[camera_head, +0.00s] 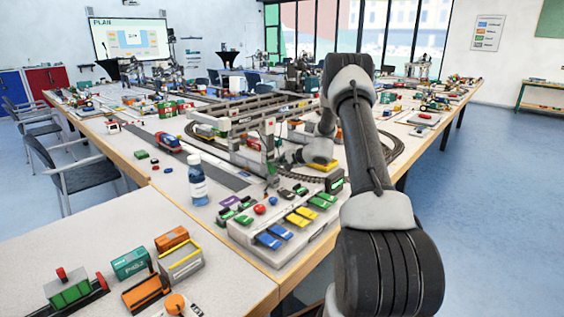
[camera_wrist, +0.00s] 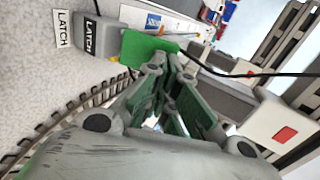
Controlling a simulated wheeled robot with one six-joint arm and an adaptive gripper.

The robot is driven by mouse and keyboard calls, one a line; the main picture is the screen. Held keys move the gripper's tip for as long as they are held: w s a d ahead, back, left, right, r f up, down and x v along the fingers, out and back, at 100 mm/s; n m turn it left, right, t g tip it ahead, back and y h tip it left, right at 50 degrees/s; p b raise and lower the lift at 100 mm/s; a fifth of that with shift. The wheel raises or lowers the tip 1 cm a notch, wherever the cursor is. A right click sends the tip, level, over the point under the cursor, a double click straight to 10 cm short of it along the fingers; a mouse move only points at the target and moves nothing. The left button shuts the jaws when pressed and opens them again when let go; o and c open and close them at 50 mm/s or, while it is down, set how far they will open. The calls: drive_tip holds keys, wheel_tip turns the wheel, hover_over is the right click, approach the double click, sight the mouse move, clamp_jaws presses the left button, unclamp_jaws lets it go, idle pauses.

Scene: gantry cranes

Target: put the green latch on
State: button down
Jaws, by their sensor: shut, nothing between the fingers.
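In the wrist view a flat green piece (camera_wrist: 146,47), which looks like the latch, lies against a grey block (camera_wrist: 98,38) marked LATCH. My gripper (camera_wrist: 172,68) is shut and empty, its fingertips close to the right edge of the green piece. Whether they touch it I cannot tell. In the head view my gripper (camera_head: 281,160) is low beside the grey gantry crane (camera_head: 262,143). The latch is too small to make out there.
A white LATCH label (camera_wrist: 62,29) lies beside the block. Curved track (camera_wrist: 60,122) runs at the left, and a black cable (camera_wrist: 232,73) crosses at the right.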

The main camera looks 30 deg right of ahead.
drive_tip(key=shift+w+a+r, duration=0.1)
drive_tip(key=shift+w+a, duration=0.1)
drive_tip(key=shift+w, duration=0.25)
drive_tip(key=shift+w+a, duration=0.15)
drive_tip(key=shift+w, duration=0.3)
drive_tip(key=shift+s+d, duration=0.1)
drive_tip(key=shift+s, duration=0.1)
